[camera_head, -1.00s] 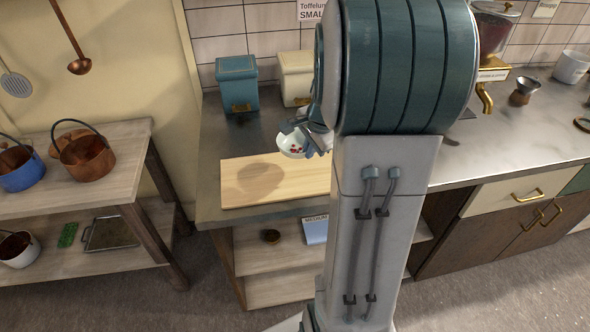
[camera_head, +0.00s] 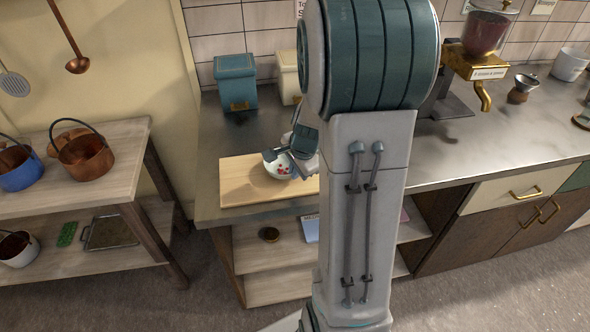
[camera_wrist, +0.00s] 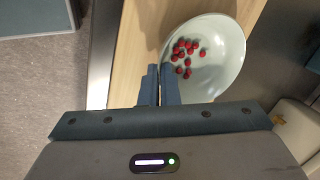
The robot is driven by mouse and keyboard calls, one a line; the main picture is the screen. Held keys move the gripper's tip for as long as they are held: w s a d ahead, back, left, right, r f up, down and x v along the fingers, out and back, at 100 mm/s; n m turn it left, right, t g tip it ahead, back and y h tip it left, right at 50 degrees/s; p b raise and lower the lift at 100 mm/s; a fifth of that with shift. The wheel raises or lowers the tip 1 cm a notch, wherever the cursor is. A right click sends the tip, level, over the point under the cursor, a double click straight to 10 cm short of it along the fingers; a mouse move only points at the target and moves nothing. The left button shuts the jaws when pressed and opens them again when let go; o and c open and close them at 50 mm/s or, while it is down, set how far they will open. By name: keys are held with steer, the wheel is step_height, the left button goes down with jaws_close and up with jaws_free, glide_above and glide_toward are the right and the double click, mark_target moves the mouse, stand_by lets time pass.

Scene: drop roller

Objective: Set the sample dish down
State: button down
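The sample dish is a white bowl (camera_head: 271,164) with several small red berries in it. In the head view it is over the pale wooden board (camera_head: 240,185), on or very close to its surface; I cannot tell which. In the wrist view the dish (camera_wrist: 222,62) looks level, with the berries bunched toward its left side. My gripper (camera_wrist: 163,72) is shut on the near left part of the dish's rim, its two fingers close together. In the head view my gripper (camera_head: 284,154) is at the dish's right side, and my arm hides the board's right end.
A teal canister (camera_head: 236,80) and a cream canister (camera_head: 288,75) stand behind the board on the dark counter. The board's left part is bare. A dispenser with a brass tap (camera_head: 484,60) stands to the right.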

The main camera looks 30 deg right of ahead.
steer(key=c, duration=1.7)
jaws_free()
steer(key=shift+r+p, duration=0.3)
steer(key=shift+p, duration=0.05)
steer(key=v, duration=1.1)
steer(key=s+a+n, duration=0.4)
steer(key=n, duration=0.1)
steer(key=s+a+r+n, duration=0.1)
steer(key=s+a+n, duration=0.3)
steer(key=s+n, duration=0.1)
steer(key=s+a+r+n, duration=0.1)
steer(key=s+a+n, duration=0.3)
steer(key=a+n, duration=0.1)
steer(key=shift+s+a+r+n, duration=0.1)
steer(key=shift+s+n, duration=0.05)
steer(key=shift+n, duration=0.3)
steer(key=shift+s+r+n, duration=0.1)
steer(key=shift+s+n, duration=0.1)
steer(key=shift+n, duration=0.25)
